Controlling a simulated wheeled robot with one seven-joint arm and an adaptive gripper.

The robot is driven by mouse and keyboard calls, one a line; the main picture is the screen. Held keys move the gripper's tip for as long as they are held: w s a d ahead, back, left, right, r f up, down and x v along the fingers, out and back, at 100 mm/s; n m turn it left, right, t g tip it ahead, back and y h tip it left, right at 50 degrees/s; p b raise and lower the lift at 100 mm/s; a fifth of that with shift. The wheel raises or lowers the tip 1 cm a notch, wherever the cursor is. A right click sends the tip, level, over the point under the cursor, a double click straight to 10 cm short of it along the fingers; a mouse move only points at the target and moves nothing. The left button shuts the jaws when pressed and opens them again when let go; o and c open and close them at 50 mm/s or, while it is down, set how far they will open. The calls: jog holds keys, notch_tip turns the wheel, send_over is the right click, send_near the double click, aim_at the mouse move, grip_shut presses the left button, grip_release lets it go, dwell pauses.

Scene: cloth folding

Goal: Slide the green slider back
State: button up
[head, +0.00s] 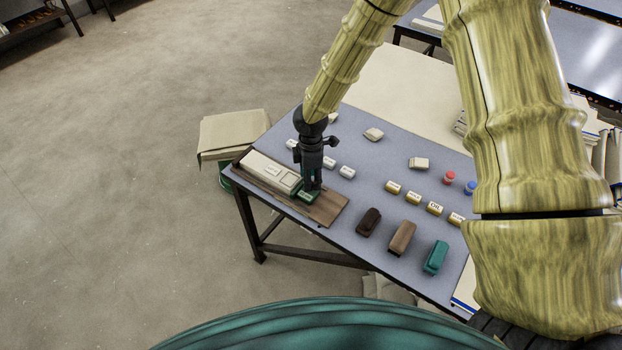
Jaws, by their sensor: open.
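The green slider (309,197) is a small green block with a pale label. It sits on a brown wooden board (329,211) at the table's left corner, at the near end of a long cream piece (268,172). My gripper (312,187) points down right at the slider, its fingers open. The fingers hide part of the slider, and I cannot tell whether they touch it.
Small white blocks (347,172) lie just right of my gripper. Dark brown (369,222), tan (402,238) and teal (435,257) blocks stand along the table's front. The grey tabletop (362,200) between is clear.

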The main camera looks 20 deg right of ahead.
jog(key=shift+f, duration=0.9)
jog(key=shift+c, duration=0.2)
grip_shut()
